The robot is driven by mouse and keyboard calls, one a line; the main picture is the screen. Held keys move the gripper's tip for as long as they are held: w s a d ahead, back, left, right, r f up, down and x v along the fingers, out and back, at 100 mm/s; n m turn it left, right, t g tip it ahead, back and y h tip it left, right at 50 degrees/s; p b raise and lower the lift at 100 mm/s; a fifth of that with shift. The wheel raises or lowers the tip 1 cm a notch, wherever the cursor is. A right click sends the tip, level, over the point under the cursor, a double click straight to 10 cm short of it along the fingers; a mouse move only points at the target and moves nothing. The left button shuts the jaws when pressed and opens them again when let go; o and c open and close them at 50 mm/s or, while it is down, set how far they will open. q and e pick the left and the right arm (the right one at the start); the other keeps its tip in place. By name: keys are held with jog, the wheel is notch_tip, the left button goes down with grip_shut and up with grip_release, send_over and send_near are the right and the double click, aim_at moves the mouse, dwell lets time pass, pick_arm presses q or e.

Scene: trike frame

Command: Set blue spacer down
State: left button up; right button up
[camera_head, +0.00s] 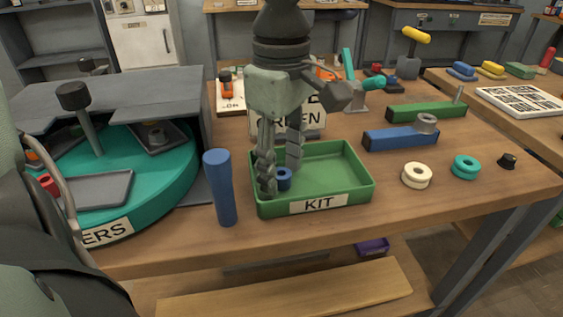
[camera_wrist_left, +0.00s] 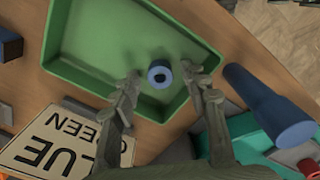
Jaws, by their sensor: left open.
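The blue spacer (camera_head: 284,179) is a small ring inside the green KIT tray (camera_head: 318,203), near its left end. In the left wrist view the blue spacer (camera_wrist_left: 160,74) appears to rest on the tray floor, its hole facing up. My left gripper (camera_head: 281,182) reaches down into the tray from above. In the left wrist view its two fingers (camera_wrist_left: 164,82) are spread wide on either side of the spacer, with a visible gap on each side. My right gripper is not in view.
A tall blue cylinder (camera_head: 220,187) stands just left of the tray. A teal turntable (camera_head: 160,187) is farther left. A sign (camera_head: 312,121) stands behind the tray. Blue (camera_head: 395,138) and green (camera_head: 425,110) blocks and several rings lie to the right. The tray's right half is clear.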

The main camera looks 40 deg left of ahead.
pick_arm(q)
jog(key=shift+r, duration=0.15)
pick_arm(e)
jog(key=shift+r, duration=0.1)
pick_arm(q)
jog(key=shift+r, duration=0.35)
notch_tip(320, 180, up, 11)
jog(key=p, duration=0.1)
jog(key=shift+r, duration=0.2)
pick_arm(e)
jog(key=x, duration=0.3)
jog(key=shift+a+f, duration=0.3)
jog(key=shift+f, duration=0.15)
